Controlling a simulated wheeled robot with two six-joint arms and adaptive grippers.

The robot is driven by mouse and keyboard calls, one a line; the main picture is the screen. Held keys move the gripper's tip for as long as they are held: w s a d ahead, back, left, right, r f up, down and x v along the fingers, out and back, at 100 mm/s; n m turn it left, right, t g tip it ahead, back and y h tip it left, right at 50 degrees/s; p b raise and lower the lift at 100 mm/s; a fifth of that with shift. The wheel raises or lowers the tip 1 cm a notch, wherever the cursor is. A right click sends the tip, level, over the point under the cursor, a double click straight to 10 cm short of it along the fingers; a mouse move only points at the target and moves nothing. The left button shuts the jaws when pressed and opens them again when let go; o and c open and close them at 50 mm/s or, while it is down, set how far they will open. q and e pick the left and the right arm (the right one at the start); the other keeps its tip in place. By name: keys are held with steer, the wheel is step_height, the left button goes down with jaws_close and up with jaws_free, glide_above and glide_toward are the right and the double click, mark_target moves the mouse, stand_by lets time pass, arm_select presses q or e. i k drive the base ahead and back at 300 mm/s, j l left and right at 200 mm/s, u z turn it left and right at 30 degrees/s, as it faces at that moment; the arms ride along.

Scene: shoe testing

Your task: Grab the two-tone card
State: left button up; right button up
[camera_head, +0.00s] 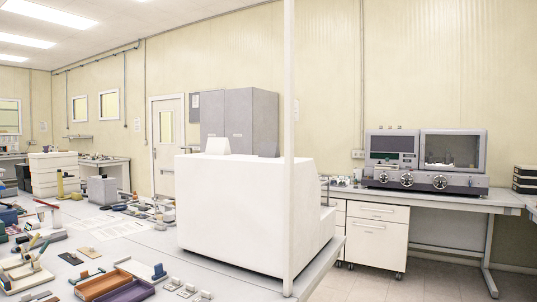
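Neither of my grippers shows in the head view. A small dark flat piece with a lighter patch (70,258) lies on the left table (150,245). A tan flat piece (90,252) lies just to its right. Both are small in the picture, and I cannot tell whether either is the two-tone card.
An orange-brown tray (101,285) and a purple tray (128,292) stand at the table's front. A large white machine (245,205) and a white pole (289,150) block the table's right side. Tools clutter the left. A bench with a grey machine (425,180) stands at right.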

mark_target(267, 149)
steer(key=i+l+u, duration=0.1)
steer(key=i+l, duration=0.15)
steer(key=i+l+u, duration=0.25)
steer(key=i+l, duration=0.2)
steer(key=l, duration=0.25)
steer(key=i+l+u, duration=0.1)
steer(key=l, duration=0.3)
steer(key=i+l+u, duration=0.1)
steer(key=i+l, duration=0.2)
